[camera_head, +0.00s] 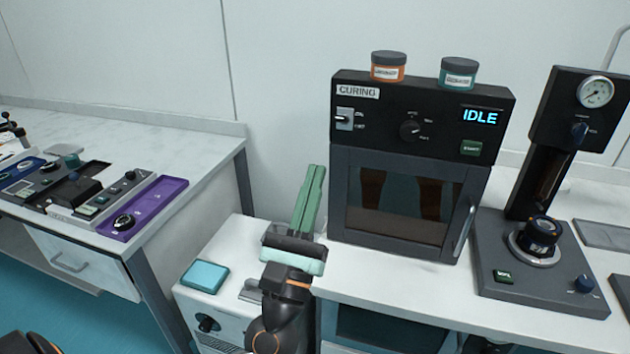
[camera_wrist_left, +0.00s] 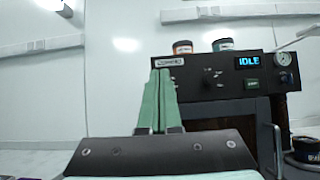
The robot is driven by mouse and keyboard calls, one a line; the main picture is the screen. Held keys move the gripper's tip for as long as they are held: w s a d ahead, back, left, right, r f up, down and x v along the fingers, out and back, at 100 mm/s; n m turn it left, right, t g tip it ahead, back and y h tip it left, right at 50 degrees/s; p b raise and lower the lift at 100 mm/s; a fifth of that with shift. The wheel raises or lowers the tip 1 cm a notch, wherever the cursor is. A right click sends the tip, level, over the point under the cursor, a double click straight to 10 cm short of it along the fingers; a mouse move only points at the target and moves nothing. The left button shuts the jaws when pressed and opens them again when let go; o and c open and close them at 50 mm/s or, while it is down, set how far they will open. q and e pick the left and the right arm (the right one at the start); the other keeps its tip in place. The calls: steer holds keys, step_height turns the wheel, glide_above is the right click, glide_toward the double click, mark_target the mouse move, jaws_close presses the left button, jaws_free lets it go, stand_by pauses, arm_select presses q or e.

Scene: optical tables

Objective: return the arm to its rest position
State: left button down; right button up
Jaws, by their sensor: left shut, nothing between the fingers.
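My left gripper (camera_head: 315,175) has green fingers and points up and away, in front of the wall just left of the curing oven. Its fingers are closed together with nothing between them. In the left wrist view the same fingers (camera_wrist_left: 159,80) stand upright and together, against the wall and the oven's left edge. My left arm comes up from the bottom of the head view, above the white bench. My right gripper does not show in either view.
The black curing oven (camera_head: 415,125) reads IDLE, its door closed; an orange jar (camera_head: 388,68) and a teal jar (camera_head: 458,74) stand on top. A gauge press (camera_head: 540,235) stands right. A teal pad (camera_head: 205,276) lies left of my arm.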

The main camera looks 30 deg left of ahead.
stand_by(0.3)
arm_select(q)
steer(key=d+f+m+g+h+p, duration=0.1)
steer(key=d+f+m+g+h, duration=0.35)
steer(key=f+m, duration=0.75)
steer(key=d+f+m+g+h+p, duration=0.2)
steer(key=d+f+m+g+h, duration=0.3)
steer(key=f+m, duration=0.7)
steer(key=s+a+f+m+g, duration=0.1)
steer(key=s+f+m+g, duration=0.1)
steer(key=s+f+m, duration=0.5)
steer(key=s+a+f+m+g+y, duration=0.1)
steer(key=s+f+m+g, duration=0.2)
steer(key=s+f+m, duration=0.3)
step_height(320, 180, down, 5)
steer(key=m, duration=0.4)
steer(key=shift+s+a+g+p, duration=0.35)
steer(key=shift+a+p, duration=0.05)
